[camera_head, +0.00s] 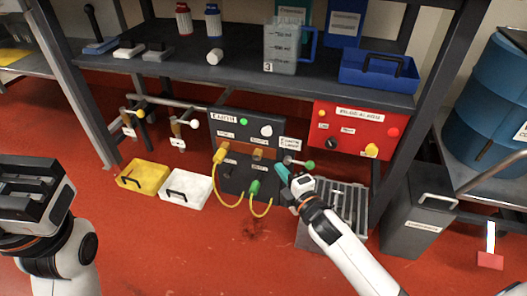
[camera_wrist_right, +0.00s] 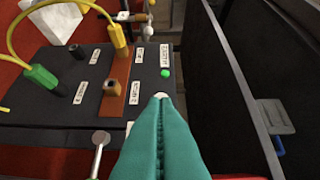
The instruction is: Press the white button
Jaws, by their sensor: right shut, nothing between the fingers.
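The white button (camera_head: 266,131) is a round knob at the upper right of the dark EARTH panel (camera_head: 230,187), right of a green button (camera_head: 243,121). My right gripper (camera_head: 279,167) has teal fingers, shut and empty, in front of the panel's right side, below the white button in the head view. In the right wrist view the shut fingertips (camera_wrist_right: 161,97) overlap a small white round part, mostly hidden, near the green button (camera_wrist_right: 165,73). I cannot tell whether they touch it. My left gripper (camera_head: 35,190) is dark and at the far left, away from the panel.
Yellow and green plugs with yellow cables (camera_head: 229,198) sit on the panel's lower part. A red panel (camera_head: 360,128) is to the right. White (camera_head: 185,201) and yellow bins stand on the floor. A lever with a green knob (camera_head: 309,164) is close to my right gripper.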

